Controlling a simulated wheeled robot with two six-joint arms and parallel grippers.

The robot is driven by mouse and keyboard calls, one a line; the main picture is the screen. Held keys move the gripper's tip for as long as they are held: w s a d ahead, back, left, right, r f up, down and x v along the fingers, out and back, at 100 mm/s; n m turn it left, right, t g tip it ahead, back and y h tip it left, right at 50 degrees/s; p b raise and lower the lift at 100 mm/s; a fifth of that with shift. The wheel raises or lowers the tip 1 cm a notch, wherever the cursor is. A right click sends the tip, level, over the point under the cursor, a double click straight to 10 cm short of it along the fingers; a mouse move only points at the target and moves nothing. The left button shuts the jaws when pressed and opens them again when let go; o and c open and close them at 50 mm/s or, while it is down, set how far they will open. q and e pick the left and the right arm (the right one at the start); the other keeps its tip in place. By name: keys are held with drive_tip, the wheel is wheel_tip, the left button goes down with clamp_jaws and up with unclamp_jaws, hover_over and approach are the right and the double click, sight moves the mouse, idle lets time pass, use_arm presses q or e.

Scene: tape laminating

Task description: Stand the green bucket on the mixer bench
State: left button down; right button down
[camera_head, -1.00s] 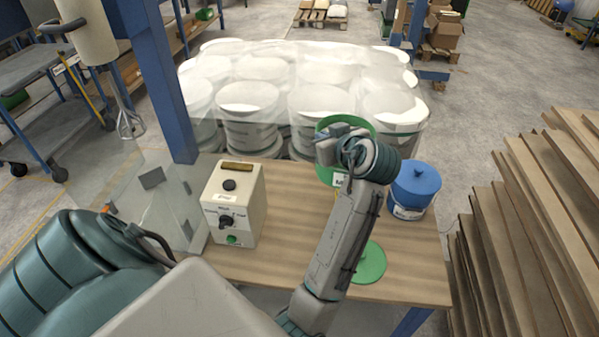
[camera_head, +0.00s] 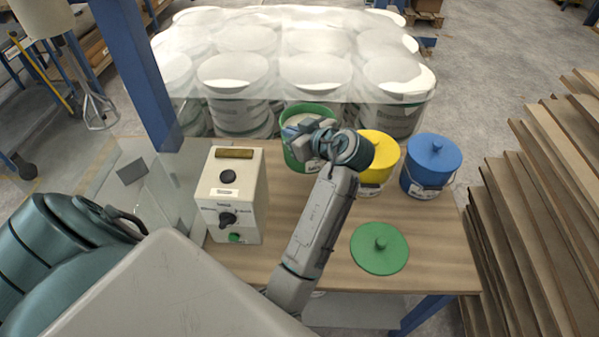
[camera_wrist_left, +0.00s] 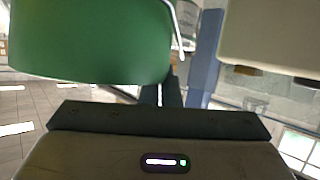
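The green bucket (camera_head: 299,160) is at the far side of the wooden bench (camera_head: 440,265), right of the cream control box. My left gripper (camera_head: 318,138) is at its near rim, with the fingertips partly hidden by the wrist. The bucket moves with it, so the gripper looks shut on it. In the left wrist view the green bucket (camera_wrist_left: 90,40) fills the upper left, with a wire handle beside it. Whether its base touches the bench is hidden. My right gripper is not in view.
The control box (camera_head: 232,195) stands left on the bench. A yellow bucket (camera_head: 376,165), blue bucket (camera_head: 430,170) and green lid (camera_head: 380,248) are to the right. A whisk (camera_head: 98,108) hangs at left beyond a blue post (camera_head: 140,70). Wrapped white buckets (camera_head: 235,75) stand behind.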

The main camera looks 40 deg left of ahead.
use_arm(q)
wheel_tip(320, 180, down, 9)
drive_tip(key=p, duration=0.1)
drive_tip(key=shift+p, duration=0.3)
drive_tip(key=shift+d, duration=0.1)
drive_tip(key=c, duration=1.8)
unclamp_jaws()
drive_tip(key=shift+o, duration=0.6)
drive_tip(key=shift+s, duration=0.1)
drive_tip(key=shift+d, duration=0.1)
